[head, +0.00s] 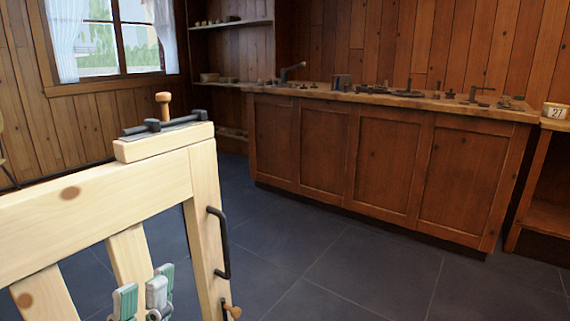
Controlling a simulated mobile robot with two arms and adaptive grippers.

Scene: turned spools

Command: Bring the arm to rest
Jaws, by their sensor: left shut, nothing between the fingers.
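My left gripper (142,297) shows at the bottom left edge of the head view, with grey-and-green finger parts. It is shut and empty, and its lower part is cut off by the picture's edge. It appears in front of a slat of a pale wooden frame (95,205), below the top rail. Whether it touches the frame I cannot tell. My right gripper is not in view.
A small turned wooden piece (163,104) stands on the frame's top by a dark metal bar. A black handle (222,243) is on its side. A long wooden cabinet (385,165) with several tools stands at the back. Dark tiled floor (330,270) between is clear.

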